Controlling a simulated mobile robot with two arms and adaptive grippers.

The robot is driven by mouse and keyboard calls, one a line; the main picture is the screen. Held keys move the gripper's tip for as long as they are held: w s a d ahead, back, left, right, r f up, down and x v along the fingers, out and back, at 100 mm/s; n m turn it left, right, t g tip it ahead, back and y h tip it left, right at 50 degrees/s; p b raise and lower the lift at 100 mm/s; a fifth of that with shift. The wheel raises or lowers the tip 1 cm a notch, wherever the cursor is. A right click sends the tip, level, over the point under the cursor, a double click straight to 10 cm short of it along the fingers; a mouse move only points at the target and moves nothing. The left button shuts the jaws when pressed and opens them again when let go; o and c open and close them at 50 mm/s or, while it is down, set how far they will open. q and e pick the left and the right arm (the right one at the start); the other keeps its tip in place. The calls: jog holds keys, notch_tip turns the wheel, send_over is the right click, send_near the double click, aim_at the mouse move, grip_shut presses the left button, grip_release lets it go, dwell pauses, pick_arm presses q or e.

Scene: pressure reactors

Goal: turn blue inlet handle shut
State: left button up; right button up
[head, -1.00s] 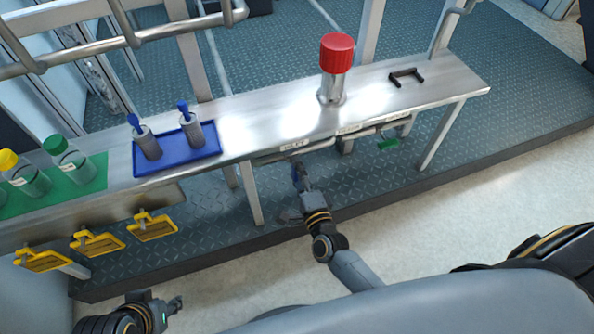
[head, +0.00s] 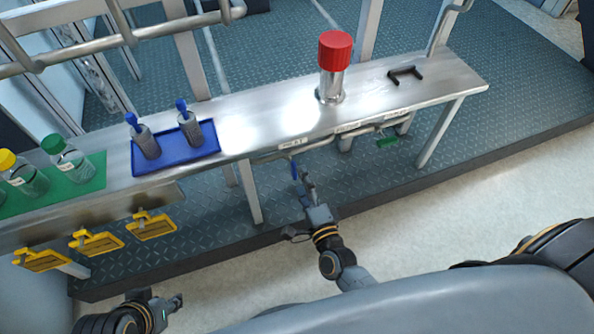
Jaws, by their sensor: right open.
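The blue inlet handle (head: 294,170) hangs down from the pipe under the front edge of the steel bench, below a small white label (head: 293,143). It points roughly across the pipe. My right gripper (head: 306,180) is open, just below and to the right of the handle. The fingers look apart from it, though a light touch cannot be ruled out. My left gripper (head: 177,301) is low at the bottom left, far from the handle; its fingers are too small to judge.
The steel bench (head: 260,120) carries a red-capped cylinder (head: 334,65), a dark bracket (head: 405,75), a blue tray (head: 170,163) with two bottles and a green mat with capped bottles. A green handle (head: 387,142) sits on the pipe to the right. Yellow brackets (head: 151,227) hang at left.

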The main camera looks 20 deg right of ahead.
jog(key=s, duration=0.7)
jog(key=shift+s, duration=0.3)
jog(key=shift+d, duration=0.1)
